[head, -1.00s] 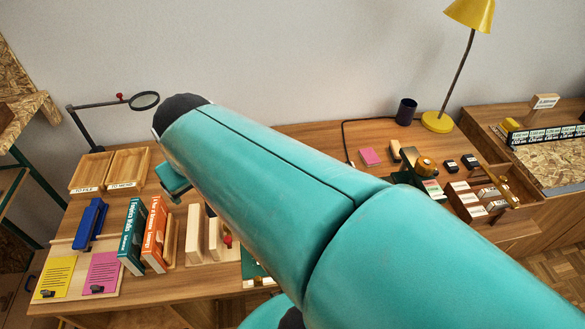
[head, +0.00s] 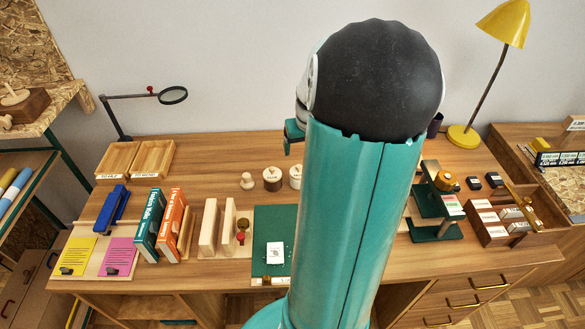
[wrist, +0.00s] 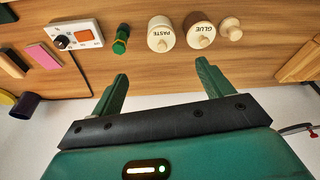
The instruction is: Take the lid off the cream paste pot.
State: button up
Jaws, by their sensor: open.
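The cream paste pot (wrist: 160,36) stands on the desk in the wrist view, its knobbed lid on and marked PASTE. In the head view the paste pot (head: 295,178) is partly cut off by my arm. The brown glue pot (wrist: 199,31) stands next to it, also lidded; it shows in the head view (head: 272,180) too. My gripper (wrist: 162,70) is open and empty, its two green fingers apart. In the wrist picture the paste pot lies beyond the gap between the fingertips, with no contact visible. In the head view my arm hides most of the gripper.
A pale wooden knob-shaped piece (wrist: 231,28) stands beside the glue pot. A magnifier (head: 172,95) rises at the desk's back left.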

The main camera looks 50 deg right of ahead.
aim_at(299, 167)
jog(key=x, duration=1.3)
jog(key=shift+w+a, duration=0.1)
jog(key=shift+r, duration=0.1)
jog(key=c, duration=1)
